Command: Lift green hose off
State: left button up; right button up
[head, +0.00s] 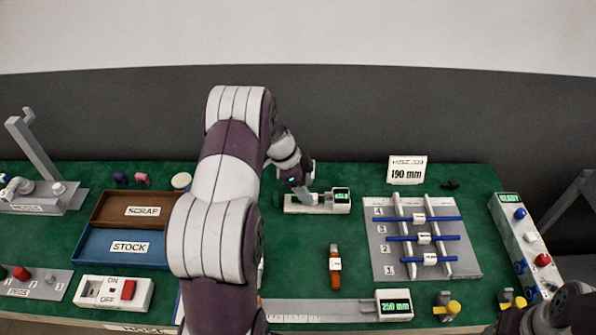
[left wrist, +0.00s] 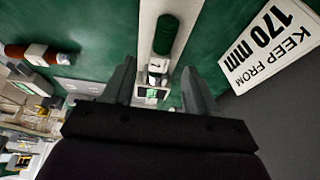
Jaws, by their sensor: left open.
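The green hose (left wrist: 166,35) is a short dark green cylinder with a white tag, lying along a pale gauge bed in the left wrist view. In the head view my gripper and arm mostly hide it on the gauge bed (head: 303,208), which has a small green display at its right end. My left gripper (head: 299,192) is over this gauge. In the left wrist view my left gripper (left wrist: 160,88) is open, its fingers apart on either side of the gauge's line, with nothing seen held. Only dark parts of my right arm show at the bottom right.
An orange-brown labelled hose (head: 335,266) lies in front of the gauge. A rack (head: 378,262) with several blue rods stands to the right. Brown SCRAP (head: 108,222) and blue STOCK (head: 95,259) trays are left.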

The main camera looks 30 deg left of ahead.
pick_arm(q)
jog(key=shift+x, duration=1.6)
jog(key=shift+s, duration=0.1)
grip_shut()
jog(key=shift+a, duration=0.1)
